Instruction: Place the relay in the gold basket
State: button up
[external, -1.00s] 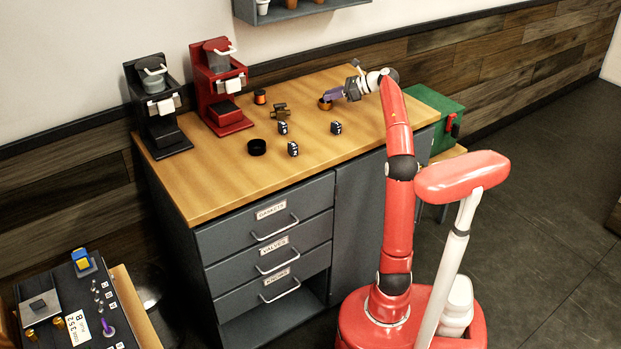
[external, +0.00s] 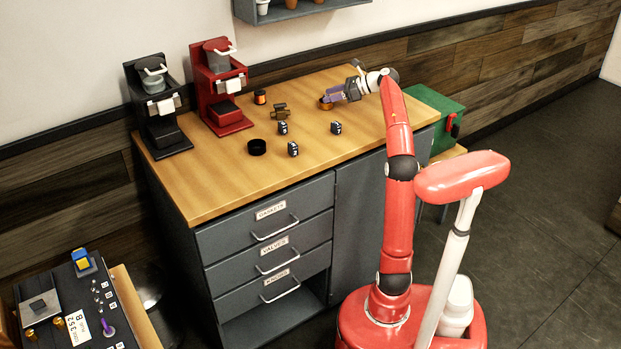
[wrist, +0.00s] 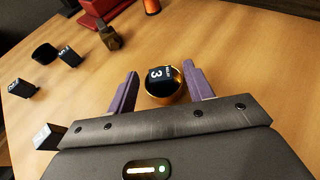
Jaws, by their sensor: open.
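The gold basket (wrist: 150,98) is a small round bowl on the wooden counter; it also shows in the external view (external: 325,106), partly hidden by my gripper. A black block marked 3 (wrist: 160,76), which looks like a relay, sits inside the basket in the wrist view. My gripper (wrist: 160,71) is open, with one purple finger on each side of the basket and nothing visibly pinched. Similar black blocks with white markings stand on the counter: one near the middle (external: 283,127), one nearer the front (external: 293,149) and one to the right (external: 336,127).
A black round dish (external: 257,147) and a bronze fitting (external: 280,110) stand on the counter. A dark orange-banded spool (external: 260,97) is farther back. A red brewer (external: 221,90) and a black brewer (external: 160,105) stand at the left. The counter's front right is clear.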

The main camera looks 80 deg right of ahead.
aim_at(332, 107)
jog(key=shift+r, duration=0.1)
notch_tip(332, 107, up, 7)
jog(key=p, duration=0.7)
